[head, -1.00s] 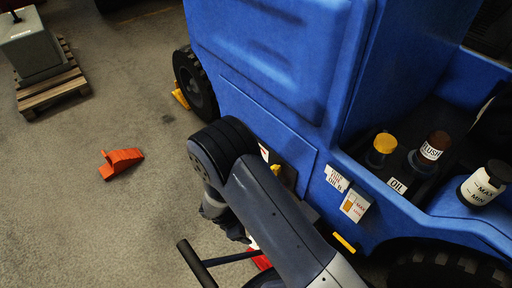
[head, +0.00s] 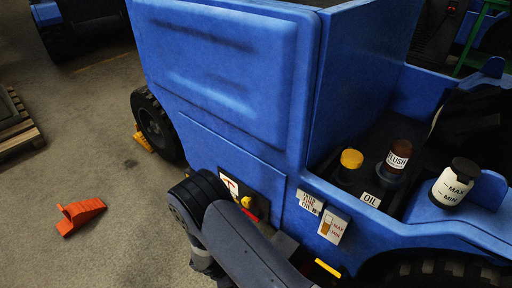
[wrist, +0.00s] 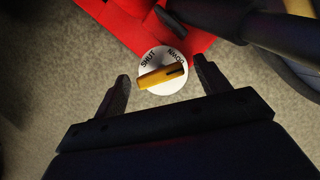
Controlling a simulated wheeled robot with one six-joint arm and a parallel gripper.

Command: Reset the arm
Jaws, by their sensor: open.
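My arm (head: 250,240) reaches down beside a blue vehicle (head: 220,70) in the head view, and my gripper is hidden there. In the wrist view my gripper (wrist: 163,84) is open, with its two dark fingers apart and nothing held. A round white dial (wrist: 178,88) with a yellow-orange bar handle (wrist: 160,76) shows between and just beyond the fingertips. Its lettering reads SHUT and what looks like DOWN. The dial sits on a red part (wrist: 125,22). I cannot tell whether the fingers touch the dial.
An orange wedge (head: 80,215) lies on the floor at left, near a wooden pallet (head: 18,137). The vehicle's open bay holds a yellow-capped filler (head: 351,159), a FLUSH bottle (head: 398,156) and a MAX/MIN bottle (head: 452,185). A black bar crosses the wrist view's upper right.

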